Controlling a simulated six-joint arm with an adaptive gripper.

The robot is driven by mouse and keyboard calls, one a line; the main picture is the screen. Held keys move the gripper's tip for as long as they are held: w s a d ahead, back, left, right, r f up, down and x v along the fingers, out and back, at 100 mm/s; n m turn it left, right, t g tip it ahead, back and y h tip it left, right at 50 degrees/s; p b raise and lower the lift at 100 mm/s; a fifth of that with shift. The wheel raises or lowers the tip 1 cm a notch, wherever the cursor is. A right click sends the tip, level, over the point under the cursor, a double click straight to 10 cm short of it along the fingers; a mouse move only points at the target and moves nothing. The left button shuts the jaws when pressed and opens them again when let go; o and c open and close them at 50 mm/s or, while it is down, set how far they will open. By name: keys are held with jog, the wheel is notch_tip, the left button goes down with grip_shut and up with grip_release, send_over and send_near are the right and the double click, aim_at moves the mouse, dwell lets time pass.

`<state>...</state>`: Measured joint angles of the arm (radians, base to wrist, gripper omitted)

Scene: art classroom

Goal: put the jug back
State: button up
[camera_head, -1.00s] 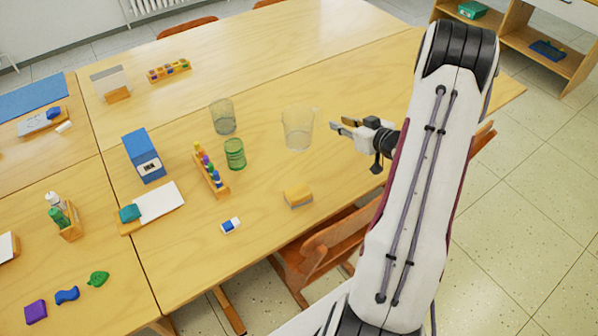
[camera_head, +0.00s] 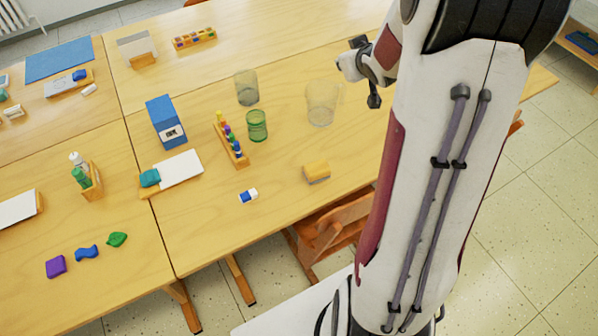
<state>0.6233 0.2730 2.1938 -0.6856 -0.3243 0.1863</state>
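The clear glass jug (camera_head: 322,102) stands upright on the wooden table, right of the other glassware. A faint handle shows on its right side. My gripper (camera_head: 350,55) is above and slightly right of the jug in the picture, apart from it. It holds nothing that I can see. Its fingers are small and seen at an angle, so their opening is unclear. My arm covers the table to the right of the jug.
A clear glass (camera_head: 246,87) and a green glass (camera_head: 257,125) stand left of the jug. A peg rack (camera_head: 238,158), blue box (camera_head: 166,122) and yellow sponge (camera_head: 316,173) are also on the table (camera_head: 290,215). A chair (camera_head: 330,225) is at the near edge.

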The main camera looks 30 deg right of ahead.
jog(key=s+a+r+g, duration=0.1)
jog(key=s+a+r, duration=0.3)
jog(key=a+r, duration=0.25)
jog(key=s+a+r+g+y, duration=0.1)
jog(key=s+a+g+y, duration=0.2)
jog(key=s+a, duration=2)
jog(key=shift+s+a+r+n+y, duration=0.3)
jog(key=shift+s+a+r+y, duration=0.1)
jog(key=shift+s, duration=0.55)
